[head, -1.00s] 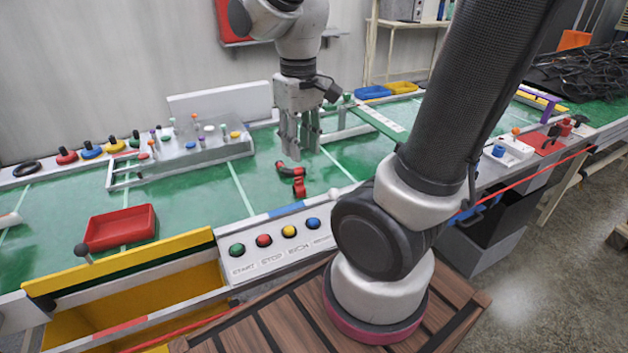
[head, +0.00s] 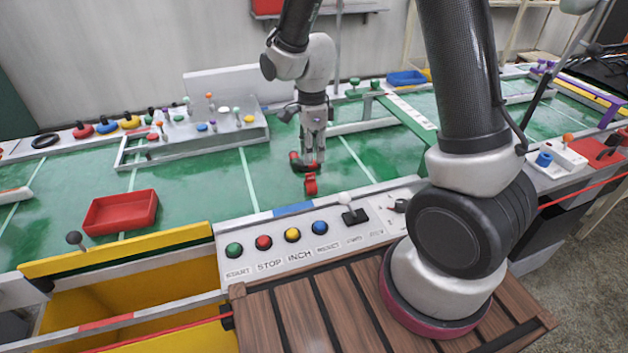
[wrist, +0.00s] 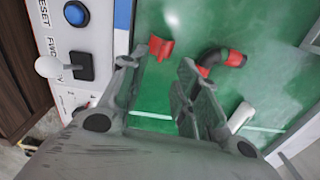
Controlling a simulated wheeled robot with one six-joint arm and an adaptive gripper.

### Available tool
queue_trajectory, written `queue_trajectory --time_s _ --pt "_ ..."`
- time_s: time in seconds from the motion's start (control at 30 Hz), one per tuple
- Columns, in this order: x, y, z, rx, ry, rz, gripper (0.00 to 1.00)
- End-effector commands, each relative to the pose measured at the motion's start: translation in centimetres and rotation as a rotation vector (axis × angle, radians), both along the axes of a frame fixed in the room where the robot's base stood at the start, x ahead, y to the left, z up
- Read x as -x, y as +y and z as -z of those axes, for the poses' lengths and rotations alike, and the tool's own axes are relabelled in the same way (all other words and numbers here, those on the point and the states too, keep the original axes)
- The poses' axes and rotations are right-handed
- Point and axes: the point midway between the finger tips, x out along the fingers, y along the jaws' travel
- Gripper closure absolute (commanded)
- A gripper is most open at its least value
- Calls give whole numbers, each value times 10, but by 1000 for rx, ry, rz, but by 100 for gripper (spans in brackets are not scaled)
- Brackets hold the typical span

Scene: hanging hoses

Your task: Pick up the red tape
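A small red piece, which looks like the red tape (head: 310,184), lies on the green table top just behind the button panel. It also shows in the wrist view (wrist: 160,47), ahead of the gap between my fingers. A black curved hose piece with red ends (wrist: 221,59) lies beside it, to the right and beyond my right finger. My gripper (wrist: 158,72) is open, with nothing between its fingers. In the head view my gripper (head: 312,160) is low over the table by these pieces and partly hides the hose piece.
A button panel (head: 285,246) runs along the front edge, close to the red piece. A red tray (head: 121,212) sits at the left. A rack with small pegs (head: 200,138) stands behind on the left. A white cylinder (wrist: 240,117) lies near my right finger. Green table between is clear.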

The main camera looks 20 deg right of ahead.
Motion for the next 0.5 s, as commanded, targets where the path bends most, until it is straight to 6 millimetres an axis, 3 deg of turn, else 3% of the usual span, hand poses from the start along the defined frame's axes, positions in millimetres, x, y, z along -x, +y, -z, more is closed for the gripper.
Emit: queue_trajectory --time_s 0.5 --pt "-1 4 69 2 5 0 69"
